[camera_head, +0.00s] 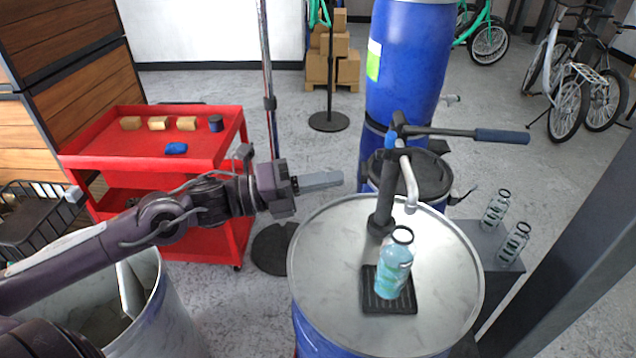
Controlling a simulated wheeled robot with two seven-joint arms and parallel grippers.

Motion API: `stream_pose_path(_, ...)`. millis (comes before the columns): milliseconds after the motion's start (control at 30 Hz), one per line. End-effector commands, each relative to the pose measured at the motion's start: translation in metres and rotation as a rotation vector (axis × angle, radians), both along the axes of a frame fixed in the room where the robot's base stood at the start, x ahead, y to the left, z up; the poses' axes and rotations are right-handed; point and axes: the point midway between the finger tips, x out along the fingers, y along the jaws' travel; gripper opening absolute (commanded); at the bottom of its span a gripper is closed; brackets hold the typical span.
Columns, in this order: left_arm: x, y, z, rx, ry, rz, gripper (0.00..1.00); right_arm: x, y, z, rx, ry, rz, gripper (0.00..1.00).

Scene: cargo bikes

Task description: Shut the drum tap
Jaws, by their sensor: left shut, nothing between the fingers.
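My left gripper (331,180) is shut and empty, pointing right, in front of and left of the blue drum and well apart from the tap. My right gripper is not in view.
A front drum (330,240) carries a hand pump (382,200) with a long lever (460,133), and a bottle (394,265) on a black mat (372,300). A black-lidded drum (425,172) stands behind. A red cart (90,150) is left; bikes (575,90) stand far right.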

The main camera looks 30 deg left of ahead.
Motion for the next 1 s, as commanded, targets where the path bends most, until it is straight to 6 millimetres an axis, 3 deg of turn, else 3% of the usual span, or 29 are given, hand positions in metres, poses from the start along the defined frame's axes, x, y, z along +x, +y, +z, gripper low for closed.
stream_pose_path(833,-0.007,0.011,-0.001,0.000,0.002,0.003,0.00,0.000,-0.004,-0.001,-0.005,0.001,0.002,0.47)
stream_pose_path(933,0.001,0.024,-0.010,-0.019,0.029,0.041,0.00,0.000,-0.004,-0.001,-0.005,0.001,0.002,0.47)
stream_pose_path(1000,0.014,0.045,-0.024,-0.052,0.074,0.108,0.00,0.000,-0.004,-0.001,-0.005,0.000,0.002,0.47)
